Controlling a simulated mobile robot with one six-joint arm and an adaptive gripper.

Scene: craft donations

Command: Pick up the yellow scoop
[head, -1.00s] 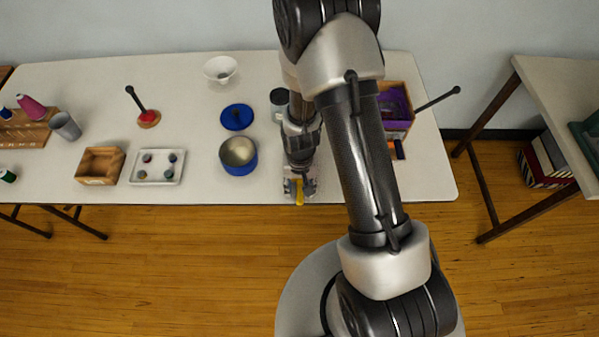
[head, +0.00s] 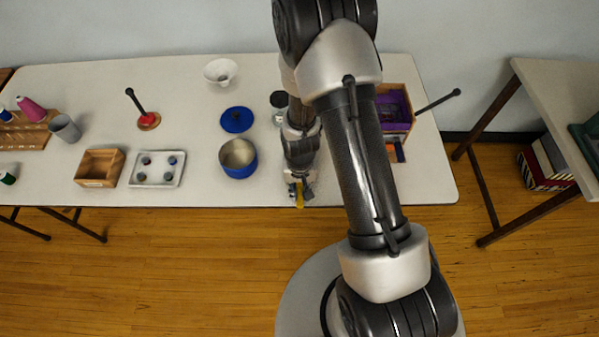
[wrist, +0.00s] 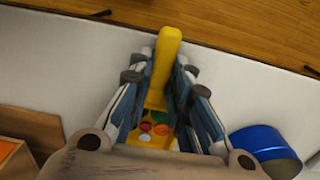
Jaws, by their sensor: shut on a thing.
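The yellow scoop (wrist: 168,52) is between the fingers of my gripper (wrist: 163,85) in the wrist view. Its handle points to the table's front edge, and its bowl holds several small coloured pieces, red, green and orange. My gripper is shut on the scoop. In the head view my gripper (head: 300,190) is at the front edge of the table, with a bit of the yellow scoop (head: 299,196) showing. My arm and fingers hide much of the scoop there. I cannot tell whether the scoop touches the table.
A blue pot (head: 238,160) stands left of my gripper, its blue lid (head: 237,119) behind it. A white tray (head: 158,182) of small pieces and a wooden box (head: 99,168) lie further left. A wooden box with purple content (head: 395,104) is partly behind my arm.

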